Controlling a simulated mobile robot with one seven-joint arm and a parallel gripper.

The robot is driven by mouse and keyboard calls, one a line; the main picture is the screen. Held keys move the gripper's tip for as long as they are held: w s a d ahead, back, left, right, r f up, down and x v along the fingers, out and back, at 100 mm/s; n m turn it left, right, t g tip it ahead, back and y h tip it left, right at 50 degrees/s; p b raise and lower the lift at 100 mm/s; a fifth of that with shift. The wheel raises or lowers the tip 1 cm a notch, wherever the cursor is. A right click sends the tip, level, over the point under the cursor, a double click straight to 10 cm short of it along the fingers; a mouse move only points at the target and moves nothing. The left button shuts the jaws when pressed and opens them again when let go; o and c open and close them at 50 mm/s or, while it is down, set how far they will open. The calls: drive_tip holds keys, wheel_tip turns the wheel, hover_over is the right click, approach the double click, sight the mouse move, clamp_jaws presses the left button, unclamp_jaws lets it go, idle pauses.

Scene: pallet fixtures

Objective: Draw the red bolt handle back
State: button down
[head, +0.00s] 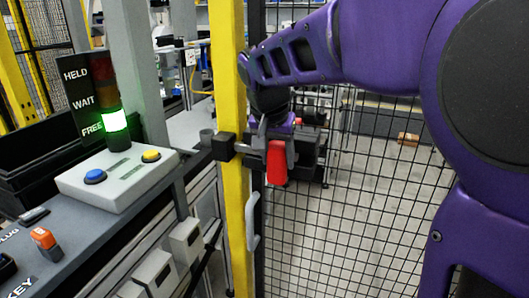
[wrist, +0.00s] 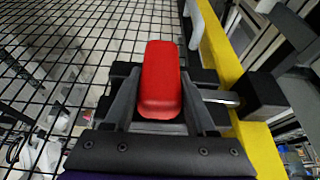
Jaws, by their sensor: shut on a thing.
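The red bolt handle (wrist: 161,82) is between the two fingers of my gripper (wrist: 163,105) in the wrist view, with a finger against each side. In the head view the red handle (head: 276,162) hangs below my gripper (head: 277,140), at the mesh door beside the yellow post. A metal bolt rod (wrist: 221,97) runs from the handle's black body to a black block (wrist: 263,96) on the yellow post. In the head view the rod reaches the black block (head: 224,147). The block hides the rod's far end.
A signal tower (head: 115,122) is lit green beside the word FREE. A control box (head: 118,178) with blue and yellow buttons stands on the bench at left. The yellow post (head: 232,215) and black mesh fence (head: 345,225) stand close to my gripper. A pale pull handle (head: 253,222) is below it.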

drive_tip(key=shift+s+d, duration=0.3)
drive_tip(key=shift+d, duration=0.5)
drive_tip(key=shift+c, duration=1.1)
unclamp_jaws()
drive_tip(key=shift+d, duration=0.15)
drive_tip(key=shift+r, duration=0.1)
